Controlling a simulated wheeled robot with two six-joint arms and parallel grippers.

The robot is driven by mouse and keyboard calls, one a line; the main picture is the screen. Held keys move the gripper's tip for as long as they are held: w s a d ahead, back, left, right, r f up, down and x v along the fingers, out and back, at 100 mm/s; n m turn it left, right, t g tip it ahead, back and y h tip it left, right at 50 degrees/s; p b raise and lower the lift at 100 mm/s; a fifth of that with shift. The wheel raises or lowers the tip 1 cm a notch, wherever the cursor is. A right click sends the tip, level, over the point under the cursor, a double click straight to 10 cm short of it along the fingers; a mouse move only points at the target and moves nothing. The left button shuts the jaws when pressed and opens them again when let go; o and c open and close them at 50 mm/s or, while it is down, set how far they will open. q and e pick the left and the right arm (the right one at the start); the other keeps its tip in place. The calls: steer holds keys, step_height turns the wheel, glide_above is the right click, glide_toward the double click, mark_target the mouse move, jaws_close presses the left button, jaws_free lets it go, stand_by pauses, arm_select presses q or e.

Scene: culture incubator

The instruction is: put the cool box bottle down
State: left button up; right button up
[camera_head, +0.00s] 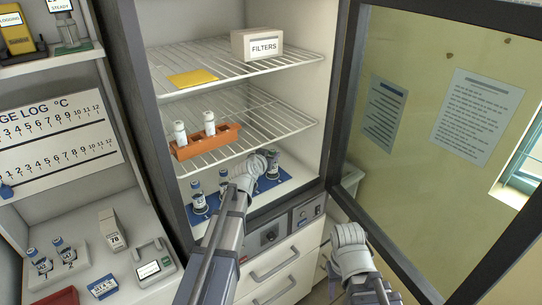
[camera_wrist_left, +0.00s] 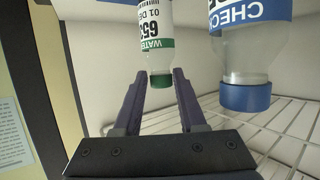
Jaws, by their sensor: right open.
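My left arm reaches into the lower compartment of the open incubator. Its gripper (camera_wrist_left: 159,78) shows in the left wrist view, with a bottle with a green cap (camera_wrist_left: 160,80) and WATER label between or just beyond its fingertips. I cannot tell whether the fingers press on it. A larger-looking blue-capped bottle (camera_wrist_left: 244,95) is to the right there. In the head view, bottles (camera_head: 198,196) and (camera_head: 223,183) stand on a blue mat (camera_head: 215,207), and another bottle (camera_head: 273,165) is just right of my left wrist. My right gripper (camera_head: 348,236) is open and empty outside, by the door.
A wire shelf above holds an orange rack (camera_head: 205,142) with two white-capped bottles. The top shelf holds a yellow sheet (camera_head: 193,78) and a FILTERS box (camera_head: 257,45). The open glass door (camera_head: 430,130) stands at right. The left bench holds bottles 1 and 2 on a stand (camera_head: 60,278).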

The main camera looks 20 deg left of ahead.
arm_select(q)
steer(key=o, duration=0.3)
steer(key=shift+o, duration=0.2)
steer(key=shift+r, duration=0.2)
steer(key=p+v, duration=0.4)
steer(key=v, duration=0.8)
steer(key=s+d+f+m+g+h, duration=0.1)
steer(key=s+d+f+m+g, duration=0.1)
steer(key=s+d+f+g, duration=0.5)
steer(key=s+d+f+m+g+h, duration=0.1)
steer(key=s+d+f, duration=0.3)
steer(key=d, duration=0.6)
steer(key=s+d+f+g+y, duration=0.1)
steer(key=s+g+y, duration=0.1)
steer(key=s, duration=0.5)
steer(key=s+f+g+y, duration=0.2)
steer(key=s+g, duration=0.2)
steer(key=s, duration=0.2)
steer(key=shift+s+d+f, duration=0.2)
steer(key=shift+s+d, duration=0.15)
